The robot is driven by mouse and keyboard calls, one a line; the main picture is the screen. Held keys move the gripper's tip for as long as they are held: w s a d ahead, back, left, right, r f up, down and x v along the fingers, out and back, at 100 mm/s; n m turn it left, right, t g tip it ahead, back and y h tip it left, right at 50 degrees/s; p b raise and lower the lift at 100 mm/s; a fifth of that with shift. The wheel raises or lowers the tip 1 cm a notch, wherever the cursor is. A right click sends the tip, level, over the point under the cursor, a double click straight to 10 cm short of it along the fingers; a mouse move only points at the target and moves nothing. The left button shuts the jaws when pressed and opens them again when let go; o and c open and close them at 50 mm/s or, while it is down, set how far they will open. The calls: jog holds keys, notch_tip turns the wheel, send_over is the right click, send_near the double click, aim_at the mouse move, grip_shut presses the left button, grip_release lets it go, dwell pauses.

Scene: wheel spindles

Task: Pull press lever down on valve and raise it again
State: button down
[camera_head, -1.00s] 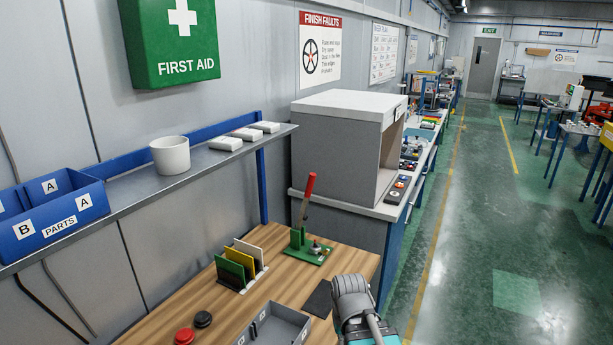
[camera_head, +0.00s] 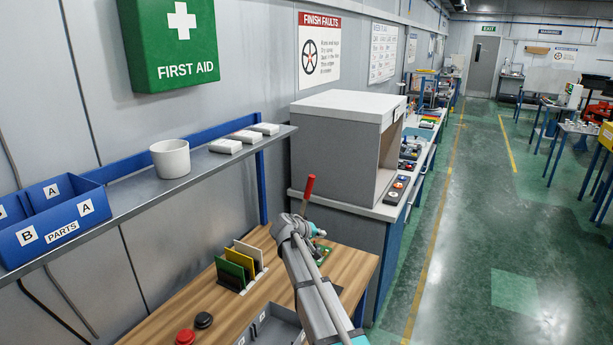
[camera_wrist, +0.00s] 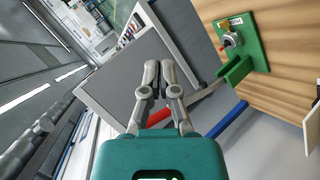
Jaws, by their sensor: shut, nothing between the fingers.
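The press lever has a red handle (camera_head: 308,186) and stands upright, tilted slightly right, at the far end of the wooden bench. Its green valve base (camera_head: 326,252) is mostly hidden behind my arm in the head view. In the wrist view the green base (camera_wrist: 244,48) is at upper right, and the lever's red grip (camera_wrist: 159,115) runs behind my fingers. My gripper (camera_wrist: 159,66) is shut and empty, its fingers crossing in front of the grip in that view. I cannot tell whether they touch it. In the head view my gripper (camera_head: 294,226) is just below the handle.
A grey cabinet (camera_head: 337,137) stands behind the lever. A rack with green, yellow and white plates (camera_head: 238,264) is left of my arm. A grey tray (camera_head: 268,327) and red and black buttons (camera_head: 185,337) are nearer. A wall shelf (camera_head: 210,160) overhangs the bench's left side.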

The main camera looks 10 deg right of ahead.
jog(key=w+a+r+n+t, duration=0.1)
jog(key=w+a+r+t, duration=0.1)
jog(key=w, duration=0.4)
jog(key=w+a+r+n+t+h, duration=0.1)
jog(key=w+a+r+n+t, duration=0.1)
jog(key=w+a+r, duration=0.3)
jog(key=w+a+r+n+t+p, duration=0.1)
jog(key=w+a+r+n+t, duration=0.1)
jog(key=w, duration=0.6)
jog(key=a+r+t, duration=0.1)
jog(key=a+r, duration=0.1)
jog(key=a, duration=0.1)
jog(key=shift+w+a+h, duration=0.25)
jog(key=shift+w+h, duration=0.15)
jog(key=w+d+f+b, duration=0.1)
jog(key=w+d, duration=0.5)
jog(key=d, duration=0.4)
jog(key=shift+w+f, duration=0.1)
